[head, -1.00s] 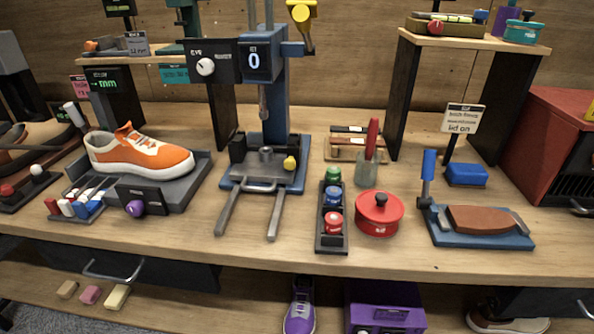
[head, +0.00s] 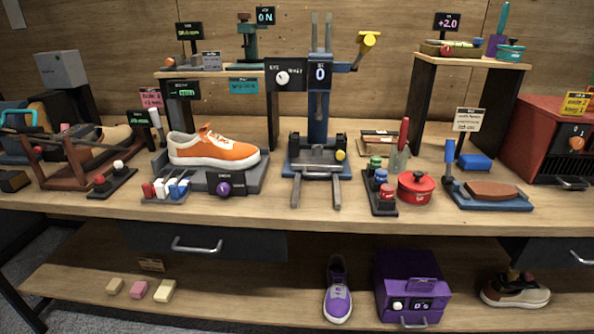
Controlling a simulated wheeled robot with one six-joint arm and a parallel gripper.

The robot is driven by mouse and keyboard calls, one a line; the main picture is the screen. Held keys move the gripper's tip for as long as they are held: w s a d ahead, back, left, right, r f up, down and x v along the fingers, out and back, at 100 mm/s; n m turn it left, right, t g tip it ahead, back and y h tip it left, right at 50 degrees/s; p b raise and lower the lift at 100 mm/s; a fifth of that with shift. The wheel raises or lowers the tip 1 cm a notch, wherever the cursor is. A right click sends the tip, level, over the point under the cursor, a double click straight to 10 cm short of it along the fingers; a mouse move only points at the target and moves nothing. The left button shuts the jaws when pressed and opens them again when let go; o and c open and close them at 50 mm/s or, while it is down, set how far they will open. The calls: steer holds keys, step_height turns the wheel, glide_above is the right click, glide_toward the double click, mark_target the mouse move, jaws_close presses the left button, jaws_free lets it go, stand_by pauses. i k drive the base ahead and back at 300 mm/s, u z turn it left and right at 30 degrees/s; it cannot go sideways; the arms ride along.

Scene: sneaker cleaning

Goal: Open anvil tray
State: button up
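A blue eyelet press (head: 318,120) stands at the middle of the bench, with a black dial panel (head: 287,78) and a display reading 0 (head: 320,74). The anvil tray (head: 314,166) is a grey plate low on the press base, with a small anvil on it and a metal pull handle (head: 317,176) at its front. The handle is close to the base's front edge. Two grey rails (head: 336,192) run forward from the base, with bare bench between them. A yellow knob (head: 340,155) sits at the right of the tray. My gripper is not in view.
An orange sneaker (head: 213,150) on a grey stand is left of the press. A rack of small jars (head: 380,190) and a red lidded pot (head: 416,188) are close on the right. A closed drawer (head: 200,243) is under the bench's left part.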

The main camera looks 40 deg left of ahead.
mark_target(317, 158)
steer(key=u, duration=1.25)
